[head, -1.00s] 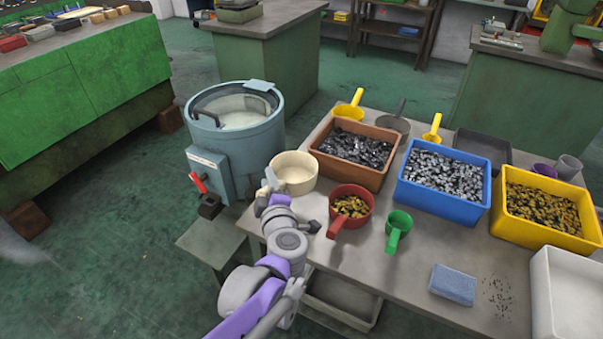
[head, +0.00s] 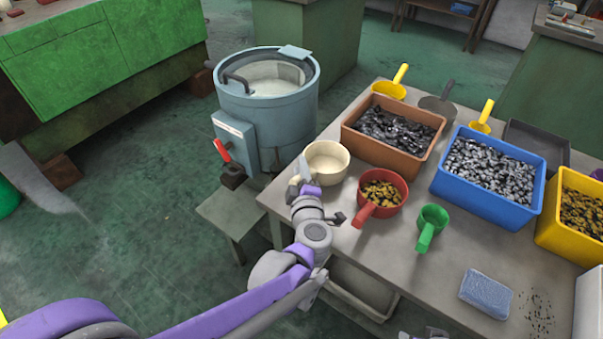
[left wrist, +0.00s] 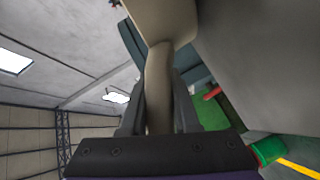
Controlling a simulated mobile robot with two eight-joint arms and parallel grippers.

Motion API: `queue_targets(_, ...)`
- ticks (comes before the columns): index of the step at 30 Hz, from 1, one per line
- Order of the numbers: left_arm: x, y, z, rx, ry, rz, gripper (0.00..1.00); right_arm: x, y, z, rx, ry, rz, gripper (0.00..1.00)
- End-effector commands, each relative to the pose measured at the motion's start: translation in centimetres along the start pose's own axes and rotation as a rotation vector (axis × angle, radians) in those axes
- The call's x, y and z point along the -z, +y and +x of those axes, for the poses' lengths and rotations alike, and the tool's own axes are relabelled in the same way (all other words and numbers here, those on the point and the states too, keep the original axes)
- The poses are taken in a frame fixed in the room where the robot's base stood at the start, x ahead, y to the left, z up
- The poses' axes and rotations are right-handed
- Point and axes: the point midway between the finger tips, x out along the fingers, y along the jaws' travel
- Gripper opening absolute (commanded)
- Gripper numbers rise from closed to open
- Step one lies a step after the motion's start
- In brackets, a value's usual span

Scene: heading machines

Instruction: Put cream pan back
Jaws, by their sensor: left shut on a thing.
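The left wrist view shows the handle (left wrist: 158,88) between the two dark fingers, with the pan body beyond. I cannot tell whether the pan's base touches the table. My right gripper does not show clearly; only a small grey and purple part of me is at the bottom edge.
A red pan (head: 383,193) with brass pieces and a green scoop (head: 431,226) stand just right. Bins in brown (head: 376,168), blue (head: 486,200) and yellow (head: 566,237) line the table. A blue-grey machine tub (head: 267,121) stands left of the pan. A blue sponge (head: 486,292) lies in front.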

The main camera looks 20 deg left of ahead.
Motion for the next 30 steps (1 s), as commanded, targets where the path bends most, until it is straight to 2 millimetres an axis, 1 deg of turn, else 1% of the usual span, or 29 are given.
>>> queue_targets(1, -0.33, -0.76, 0.18, 0.000, 0.000, 0.000, 0.00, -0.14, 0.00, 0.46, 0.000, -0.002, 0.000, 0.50)
queue_targets(2, -0.38, -0.89, 0.19, 0.000, 0.000, 0.000, 0.00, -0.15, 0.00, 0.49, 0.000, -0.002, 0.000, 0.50)
queue_targets(8, -0.31, -0.76, 0.13, 0.000, 0.000, 0.000, 0.00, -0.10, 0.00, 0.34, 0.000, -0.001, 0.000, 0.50)
queue_targets(12, -0.46, -1.11, 0.20, 0.000, 0.000, 0.000, 0.00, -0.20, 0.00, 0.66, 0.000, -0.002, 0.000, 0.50)
queue_targets(13, -0.45, -1.09, 0.20, 0.000, 0.000, 0.000, 0.33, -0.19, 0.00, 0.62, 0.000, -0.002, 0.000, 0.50)
queue_targets(17, -0.43, -1.02, 0.18, 0.000, 0.000, 0.000, 0.56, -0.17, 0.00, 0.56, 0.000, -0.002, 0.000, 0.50)
queue_targets(18, -0.42, -1.02, 0.18, 0.000, 0.000, 0.000, 0.59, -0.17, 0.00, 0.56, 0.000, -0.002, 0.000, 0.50)
queue_targets(25, -0.41, -1.00, 0.17, 0.000, 0.000, 0.000, 0.59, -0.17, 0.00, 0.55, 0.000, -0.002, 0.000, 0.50)
queue_targets(28, -0.23, -0.59, 0.09, 0.000, 0.000, 0.000, 0.59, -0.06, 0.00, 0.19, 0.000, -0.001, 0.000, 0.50)
queue_targets(30, -0.33, -0.64, -0.66, -0.001, -0.002, 0.000, 0.59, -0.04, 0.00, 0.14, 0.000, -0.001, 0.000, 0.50)
